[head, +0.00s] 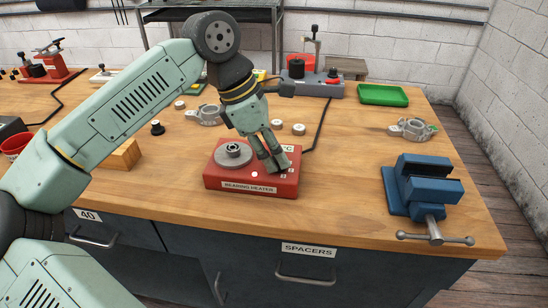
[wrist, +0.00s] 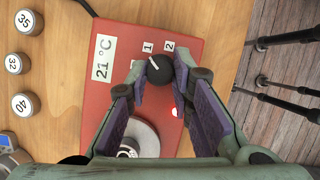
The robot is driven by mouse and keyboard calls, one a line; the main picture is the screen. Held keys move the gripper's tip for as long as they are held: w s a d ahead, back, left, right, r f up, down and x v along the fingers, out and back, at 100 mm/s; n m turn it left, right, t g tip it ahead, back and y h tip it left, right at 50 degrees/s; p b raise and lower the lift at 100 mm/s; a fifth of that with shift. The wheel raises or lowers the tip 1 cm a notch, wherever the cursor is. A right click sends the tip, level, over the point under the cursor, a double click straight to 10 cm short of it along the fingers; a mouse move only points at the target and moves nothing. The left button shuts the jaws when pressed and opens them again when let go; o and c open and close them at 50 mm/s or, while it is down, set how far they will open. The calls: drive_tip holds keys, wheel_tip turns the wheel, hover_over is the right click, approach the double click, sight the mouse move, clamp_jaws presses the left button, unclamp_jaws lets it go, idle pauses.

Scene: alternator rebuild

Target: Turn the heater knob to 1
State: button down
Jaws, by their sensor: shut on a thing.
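The red bearing heater (head: 215,180) sits on the wooden bench; its red top also shows in the wrist view (wrist: 95,115). In the wrist view its round black knob (wrist: 161,72) has a white pointer line aimed up and left, a little left of the "1" label (wrist: 147,47). The "2" label (wrist: 168,45) is right of that. My gripper (head: 274,166) reaches down onto the heater's right side. In the wrist view its fingertips (wrist: 160,70) are closed on the knob from both sides. The knob is hidden by the fingers in the head view.
A metal ring part (head: 233,150) sits on the heater's plate, left of my gripper. The display (wrist: 103,58) reads 21 °C. Several round numbered spacers (wrist: 25,62) stand behind the heater. A blue vise (head: 425,190) is at right, with bare bench between.

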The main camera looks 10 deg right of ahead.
drive_tip(key=shift+m+g, duration=0.3)
drive_tip(key=shift+m, duration=0.5)
drive_tip(key=c, duration=1.4)
unclamp_jaws()
drive_tip(key=v, duration=1.2)
drive_tip(key=shift+w+d+r, duration=0.1)
drive_tip(key=shift+d, duration=0.05)
drive_tip(key=shift+d, duration=0.1)
